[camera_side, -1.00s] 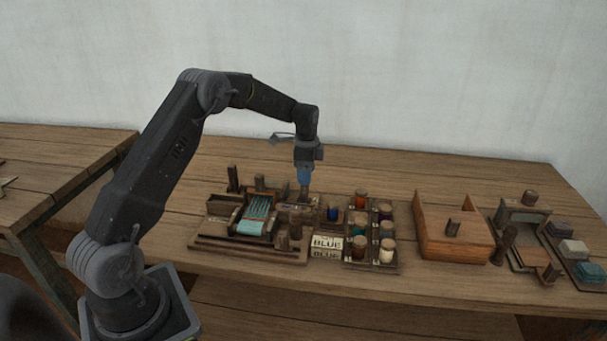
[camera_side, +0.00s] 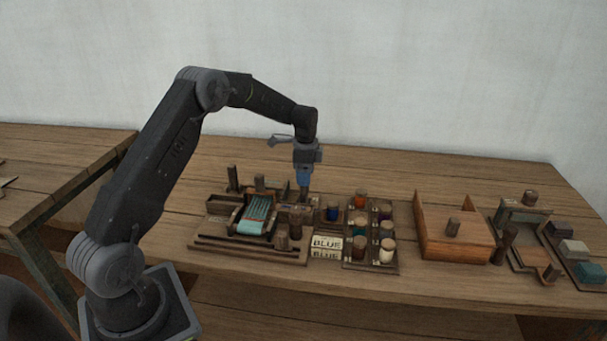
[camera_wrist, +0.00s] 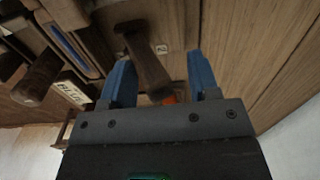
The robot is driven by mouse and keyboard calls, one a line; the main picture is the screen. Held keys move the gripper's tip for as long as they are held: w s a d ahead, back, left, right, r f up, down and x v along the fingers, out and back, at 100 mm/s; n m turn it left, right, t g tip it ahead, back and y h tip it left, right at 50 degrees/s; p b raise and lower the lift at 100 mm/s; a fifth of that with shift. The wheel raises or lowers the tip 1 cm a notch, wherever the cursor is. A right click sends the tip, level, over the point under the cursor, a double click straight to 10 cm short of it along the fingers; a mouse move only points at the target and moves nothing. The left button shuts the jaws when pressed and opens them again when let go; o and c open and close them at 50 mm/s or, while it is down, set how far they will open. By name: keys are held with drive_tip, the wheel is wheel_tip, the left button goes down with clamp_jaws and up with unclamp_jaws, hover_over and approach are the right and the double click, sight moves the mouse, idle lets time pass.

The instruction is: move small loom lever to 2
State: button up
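The small loom lever, a brown wooden peg (camera_wrist: 147,65), stands between my two blue fingers in the wrist view, close to the left finger with a gap to the right one. A small label with a 2 (camera_wrist: 162,48) shows just right of the lever. My gripper (camera_wrist: 160,80) is open around the lever. In the side view my gripper (camera_side: 304,180) points down at the right end of the loom (camera_side: 250,246), its tips at the lever's top (camera_side: 304,195). The fingers hide part of the lever there.
A rack of coloured spools (camera_side: 372,264) stands right of the loom, with BLUE cards (camera_side: 326,243) between. Further right are an open wooden box (camera_side: 472,246) and a stand with blocks (camera_side: 573,249). The table behind the loom is clear.

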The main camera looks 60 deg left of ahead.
drive_tip(key=shift+r, duration=0.1)
drive_tip(key=shift+r, duration=3.25)
drive_tip(key=shift+d+r, duration=0.1)
drive_tip(key=s+d+r+n+t, duration=0.3)
drive_tip(key=s+d+r+n, duration=0.1)
drive_tip(key=s+d+r, duration=0.9)
drive_tip(key=s+d+n+t, duration=0.1)
drive_tip(key=s+d+n, duration=0.1)
drive_tip(key=s+d, duration=0.3)
drive_tip(key=s+d+n+t, duration=0.1)
drive_tip(key=s+d+n, duration=0.2)
drive_tip(key=s, duration=0.9)
drive_tip(key=shift+s+d+f+t, duration=0.15)
drive_tip(key=shift+s+d+t, duration=0.2)
drive_tip(key=shift+d, duration=0.7)
